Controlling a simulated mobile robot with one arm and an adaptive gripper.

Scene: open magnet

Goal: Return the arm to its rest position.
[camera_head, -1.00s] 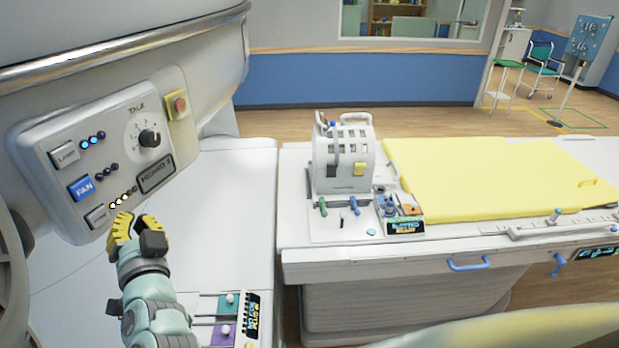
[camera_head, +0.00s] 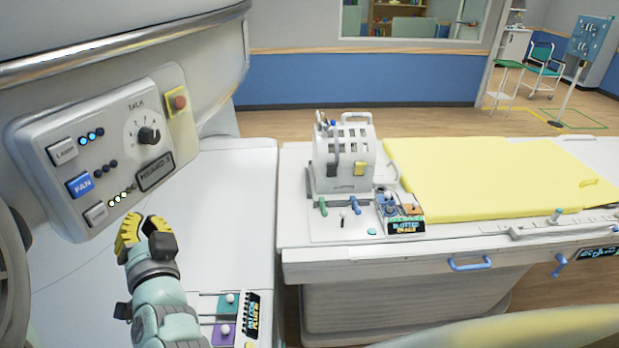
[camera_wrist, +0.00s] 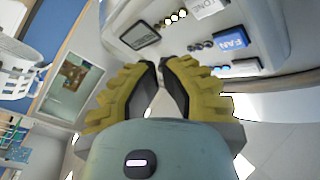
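My gripper (camera_head: 148,236) is at the lower left of the head view, with ribbed yellow fingers and dark pads. It is in front of and below the control panel (camera_head: 60,142) on the magnet housing, apart from it as far as I can tell. In the wrist view my gripper (camera_wrist: 160,66) points toward the panel, whose display (camera_wrist: 140,37) and blue FAN button (camera_wrist: 231,37) show beyond the fingertips. The fingers lean together at the tips with a narrow gap and hold nothing. My forearm reaches in from the bottom of the head view.
A white bed surface (camera_head: 225,180) lies beneath my arm, with a small slider block (camera_head: 226,334) close to its right. A white caged coil device (camera_head: 342,158) stands on the table with the yellow mat (camera_head: 470,180). A red button (camera_head: 179,102) sits at the panel's upper right.

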